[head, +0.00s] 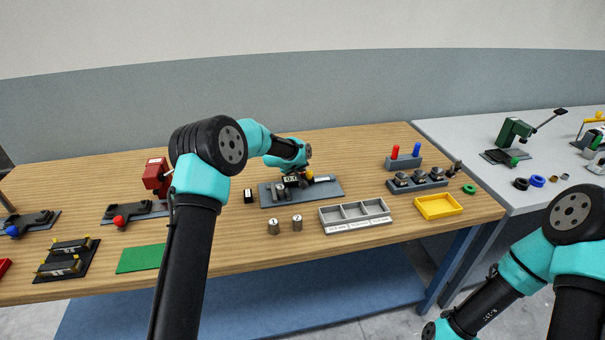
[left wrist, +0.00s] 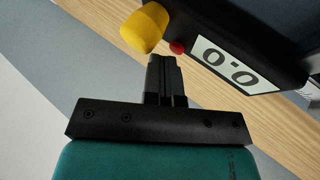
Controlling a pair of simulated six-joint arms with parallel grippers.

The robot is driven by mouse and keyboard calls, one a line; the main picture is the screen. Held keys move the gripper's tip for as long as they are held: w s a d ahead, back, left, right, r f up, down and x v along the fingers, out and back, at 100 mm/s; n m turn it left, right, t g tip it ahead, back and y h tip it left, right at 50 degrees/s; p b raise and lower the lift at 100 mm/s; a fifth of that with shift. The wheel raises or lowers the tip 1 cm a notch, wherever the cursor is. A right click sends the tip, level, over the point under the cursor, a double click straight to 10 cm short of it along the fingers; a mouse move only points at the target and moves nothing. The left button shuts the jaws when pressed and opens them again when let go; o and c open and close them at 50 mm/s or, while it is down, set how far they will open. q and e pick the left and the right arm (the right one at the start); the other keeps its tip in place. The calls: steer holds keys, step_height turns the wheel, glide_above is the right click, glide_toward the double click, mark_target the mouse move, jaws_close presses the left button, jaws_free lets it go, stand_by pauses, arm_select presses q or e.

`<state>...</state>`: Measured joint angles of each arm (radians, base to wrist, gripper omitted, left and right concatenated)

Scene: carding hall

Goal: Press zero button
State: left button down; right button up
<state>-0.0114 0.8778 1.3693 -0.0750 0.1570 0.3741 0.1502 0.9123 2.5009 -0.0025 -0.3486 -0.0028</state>
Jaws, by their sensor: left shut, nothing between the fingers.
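A dark gauge with a white display (head: 291,179) stands on a grey plate (head: 330,190) at the middle of the wooden table. In the left wrist view its display (left wrist: 222,65) appears to read 0.0. A small red button (left wrist: 177,47) sits beside the display, and a larger yellow knob (left wrist: 145,28) is next to it. My left gripper (head: 303,183) is at the gauge, partly hidden by my own wrist. In the left wrist view its fingers (left wrist: 165,58) are shut and empty, pointing toward the red button and yellow knob. Contact with the button cannot be told. My right gripper is out of view.
Two numbered metal weights (head: 285,224) and a grey compartment tray (head: 356,216) stand in front of the gauge. A yellow tray (head: 438,206) and a dark block of knobs (head: 417,182) are to the right. A red device (head: 157,178) stands left.

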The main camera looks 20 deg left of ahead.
arm_select(q)
steer(key=shift+r, duration=0.8)
steer(key=shift+r, duration=0.1)
steer(key=shift+r, duration=2.45)
